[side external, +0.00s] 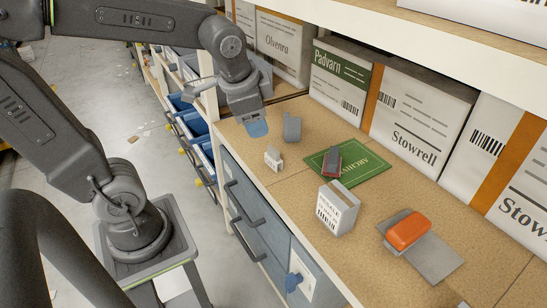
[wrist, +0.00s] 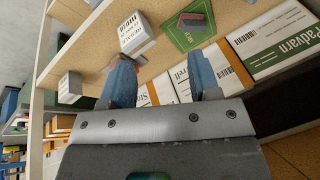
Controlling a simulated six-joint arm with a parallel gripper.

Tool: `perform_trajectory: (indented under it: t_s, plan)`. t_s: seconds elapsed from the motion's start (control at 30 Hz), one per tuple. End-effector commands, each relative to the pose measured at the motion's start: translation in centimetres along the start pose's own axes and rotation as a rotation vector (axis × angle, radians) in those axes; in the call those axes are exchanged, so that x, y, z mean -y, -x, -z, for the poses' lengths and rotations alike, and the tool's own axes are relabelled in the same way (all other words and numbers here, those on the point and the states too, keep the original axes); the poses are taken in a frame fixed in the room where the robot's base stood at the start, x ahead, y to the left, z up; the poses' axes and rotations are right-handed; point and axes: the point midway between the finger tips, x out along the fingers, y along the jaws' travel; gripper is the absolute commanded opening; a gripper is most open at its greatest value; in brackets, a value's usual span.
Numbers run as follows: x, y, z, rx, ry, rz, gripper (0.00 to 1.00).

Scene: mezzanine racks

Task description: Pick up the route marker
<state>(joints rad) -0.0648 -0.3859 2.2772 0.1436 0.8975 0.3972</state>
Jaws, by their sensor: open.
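No object carries a readable name as the route marker, so I cannot tell for certain which one it is. A dark red and grey block (side external: 332,161) lies on a green sheet (side external: 367,169); it also shows at the top of the wrist view (wrist: 191,19). An orange, rounded block (side external: 408,231) lies on a grey plate (side external: 438,257) at the right. A grey upright piece (side external: 292,128) stands near my gripper (side external: 254,129). My gripper is above the far end of the shelf, open, with nothing seen between its blue fingers in the wrist view (wrist: 161,66).
A white carton (side external: 338,208) and a small white box (side external: 273,158) stand on the tan shelf (side external: 385,205). Large printed boxes (side external: 412,118) line its back. An upper shelf (side external: 400,27) overhangs. Blue-grey drawers (side external: 250,215) are below the front edge. Bare shelf lies between objects.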

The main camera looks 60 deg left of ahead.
Motion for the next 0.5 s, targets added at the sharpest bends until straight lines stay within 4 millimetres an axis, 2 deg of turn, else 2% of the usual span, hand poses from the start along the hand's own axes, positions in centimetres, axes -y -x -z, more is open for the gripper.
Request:
perform_trajectory:
  t_s: [0.1, 0.23, 0.5]
  plan:
    - [3.0, -3.2, 2.0, 0.099, -0.212, 0.012, 0.56]
    - [6.0, -7.2, 3.5, 0.195, -0.448, 0.003, 0.56]
    - [11.2, -16.5, 4.5, 0.366, -0.899, -0.083, 0.56]
